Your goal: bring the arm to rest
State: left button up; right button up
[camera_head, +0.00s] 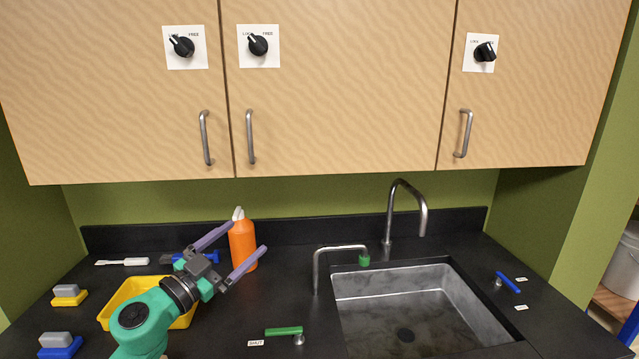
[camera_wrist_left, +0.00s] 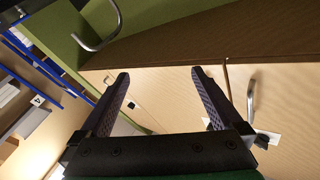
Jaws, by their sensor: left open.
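My left arm comes in from the lower left in the head view, green with a dark wrist. My left gripper (camera_head: 239,246) is open, its two purple fingers spread apart above the black counter. An orange bottle (camera_head: 243,243) with a pale cap stands behind the fingers, partly hidden; I cannot tell whether they touch it. In the left wrist view the gripper (camera_wrist_left: 160,75) is open with nothing between its fingers. Beyond them are the wooden cabinet doors (camera_wrist_left: 165,90). My right gripper is not in view.
A yellow tray (camera_head: 113,309) lies under my arm. Two brushes or blocks (camera_head: 69,295) (camera_head: 61,346) sit at the left. A sink (camera_head: 415,300) with a tall faucet (camera_head: 421,215) and a smaller tap (camera_head: 317,270) is at the right. Wooden cabinets (camera_head: 340,90) hang above.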

pick_arm(q)
jog(key=s+a+f+n+g+y, duration=0.2)
jog(key=s+a+f+n+y, duration=0.4)
jog(key=f, duration=0.3)
jog(key=s+a+f+n+g+y, duration=0.2)
jog(key=s+a+f+n+y, duration=0.4)
jog(key=f, duration=0.4)
jog(key=s+d+f+m+g+h, duration=0.1)
jog(key=s+d+f+m+g, duration=0.15)
jog(key=s+f+g, duration=0.5)
jog(key=s+d+f+m+g+h, duration=0.1)
jog(key=s+d+f+g, duration=0.2)
jog(key=s, duration=0.7)
notch_tip(320, 180, down, 32)
jog(key=s+b, duration=0.3)
jog(key=b, duration=0.3)
jog(key=s+a+f+g+b, duration=0.1)
jog(key=s+a+f+b, duration=0.2)
jog(key=s+f, duration=1.2)
notch_tip(320, 180, down, 2)
jog(key=shift+s+b, duration=0.35)
jog(key=shift+b, duration=0.2)
